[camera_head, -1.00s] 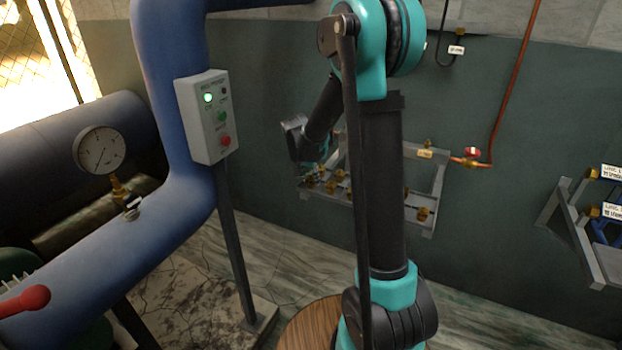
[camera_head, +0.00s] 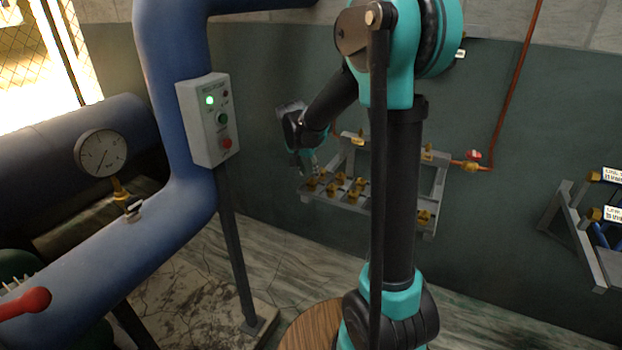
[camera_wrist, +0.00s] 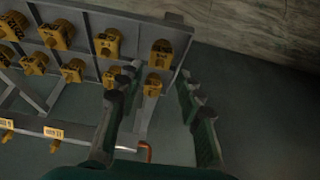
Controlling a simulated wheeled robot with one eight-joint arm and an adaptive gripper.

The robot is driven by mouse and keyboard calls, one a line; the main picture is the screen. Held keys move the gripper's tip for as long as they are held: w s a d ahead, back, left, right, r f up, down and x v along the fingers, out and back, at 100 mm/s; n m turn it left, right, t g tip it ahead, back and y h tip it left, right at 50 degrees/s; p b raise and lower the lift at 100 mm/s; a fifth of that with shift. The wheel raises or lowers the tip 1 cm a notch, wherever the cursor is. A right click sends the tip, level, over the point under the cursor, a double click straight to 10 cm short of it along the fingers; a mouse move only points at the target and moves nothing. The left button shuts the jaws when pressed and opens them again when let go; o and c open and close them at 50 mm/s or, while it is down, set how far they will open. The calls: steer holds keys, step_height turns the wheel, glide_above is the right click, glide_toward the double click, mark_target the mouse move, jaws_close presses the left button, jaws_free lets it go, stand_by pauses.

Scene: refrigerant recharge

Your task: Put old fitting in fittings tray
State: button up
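The fittings tray (camera_head: 375,208) is a grey metal shelf on the wall rack, holding several brass fittings (camera_head: 424,216). In the wrist view the tray (camera_wrist: 139,66) shows at upper left with its fittings in rows. My gripper (camera_head: 309,166) is over the tray's left end in the head view. In the wrist view my gripper (camera_wrist: 158,78) is open, its two fingers apart. One brass fitting (camera_wrist: 153,85) appears between the fingertips, near the tray's end, and another (camera_wrist: 161,50) lies just beyond. I see no grip on either. Which one is the old fitting I cannot tell.
A red-handled valve (camera_head: 473,156) and copper pipe join the rack's right side. A second rack (camera_head: 580,225) with labelled fittings stands at far right. A control box (camera_head: 208,120) and blue pipe (camera_head: 165,70) are on the left.

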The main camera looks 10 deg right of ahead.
steer(key=v, duration=0.5)
steer(key=s+d+f+n+y, duration=0.1)
steer(key=s+f, duration=0.3)
steer(key=s, duration=0.5)
steer(key=s+d+f+n+y, duration=0.1)
steer(key=s+d+f+n, duration=0.2)
steer(key=s, duration=0.6)
steer(key=s+d+f+n, duration=0.2)
steer(key=s+f+n, duration=0.1)
steer(key=s, duration=0.6)
steer(key=shift+d+f+y, duration=0.3)
steer(key=shift+f+y, duration=0.1)
steer(key=shift+f, duration=0.4)
steer(key=shift+w+r, duration=0.1)
step_height(320, 180, up, 7)
